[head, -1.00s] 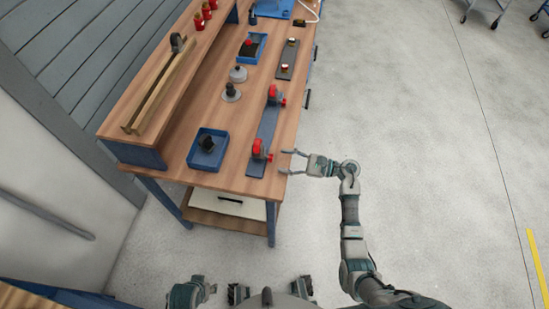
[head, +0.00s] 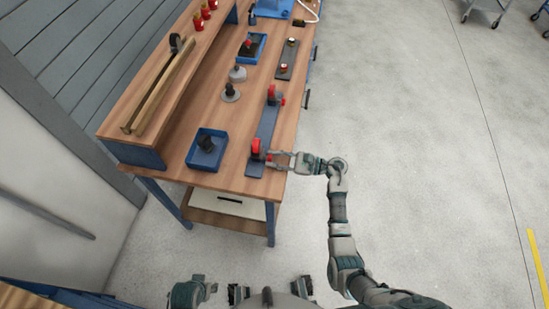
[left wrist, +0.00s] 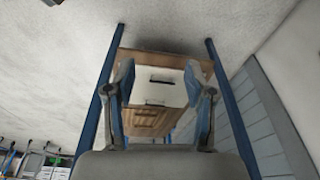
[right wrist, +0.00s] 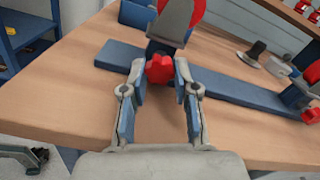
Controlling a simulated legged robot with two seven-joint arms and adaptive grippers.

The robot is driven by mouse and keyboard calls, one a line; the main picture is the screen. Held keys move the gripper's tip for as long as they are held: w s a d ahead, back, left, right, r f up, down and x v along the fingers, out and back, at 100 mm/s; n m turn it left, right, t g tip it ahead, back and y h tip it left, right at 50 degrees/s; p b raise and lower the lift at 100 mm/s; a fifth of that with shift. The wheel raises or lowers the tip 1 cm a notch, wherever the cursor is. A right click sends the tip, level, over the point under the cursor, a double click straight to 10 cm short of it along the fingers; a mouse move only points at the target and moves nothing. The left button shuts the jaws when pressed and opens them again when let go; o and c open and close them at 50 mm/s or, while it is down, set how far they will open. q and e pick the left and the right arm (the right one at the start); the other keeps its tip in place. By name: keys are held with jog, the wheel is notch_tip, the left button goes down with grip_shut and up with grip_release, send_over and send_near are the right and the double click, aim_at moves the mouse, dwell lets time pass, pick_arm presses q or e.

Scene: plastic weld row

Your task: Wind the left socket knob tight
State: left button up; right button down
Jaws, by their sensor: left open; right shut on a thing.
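The left socket (head: 257,147) is a red round piece on a grey bracket at the near end of a dark blue plate (head: 267,127). Its red lobed knob (right wrist: 159,68) faces the bench's front edge. My right gripper (head: 271,160) reaches in from the bench's open side. In the right wrist view its fingertips (right wrist: 160,78) close on the knob from both sides. The knob hides part of the bracket behind it. A second, similar red socket (head: 271,94) stands at the plate's far end. My left gripper (left wrist: 158,78) is open and empty, away from the sockets.
A blue tray (head: 190,160) with a black part lies left of the plate on the wooden bench (head: 225,183). Grey parts (head: 231,95) with dark posts stand farther back. A white drawer box (left wrist: 160,88) sits under the bench.

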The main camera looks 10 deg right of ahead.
pick_arm(q)
jog(key=shift+f, duration=0.1)
pick_arm(e)
jog(key=shift+f, duration=0.1)
jog(key=shift+d+f+b, duration=0.1)
jog(key=shift+f+b, duration=0.05)
jog(key=shift+b, duration=0.35)
jog(key=shift+m+b, duration=0.95)
jog(key=shift+m, duration=0.05)
pick_arm(q)
jog(key=w+d+r+t+h, duration=0.1)
jog(key=w+d+r+t, duration=0.2)
jog(key=w+t, duration=0.35)
pick_arm(e)
jog(key=shift+m, duration=0.6)
jog(key=shift+r+m, duration=0.2)
jog(key=shift+m, duration=0.5)
pick_arm(q)
jog(key=shift+s+a+f+g+p, duration=0.25)
jog(key=shift+s+g, duration=0.2)
jog(key=shift+g, duration=0.25)
jog(key=shift+s+a+g+p, duration=0.15)
jog(key=shift+s+a+g, duration=0.25)
jog(key=shift+g, duration=0.25)
jog(key=shift+s+a+f+g+p, duration=0.15)
jog(key=shift+s+a+g+p, duration=0.1)
jog(key=shift+s+g, duration=0.35)
pick_arm(e)
jog(key=shift+m, duration=1.2)
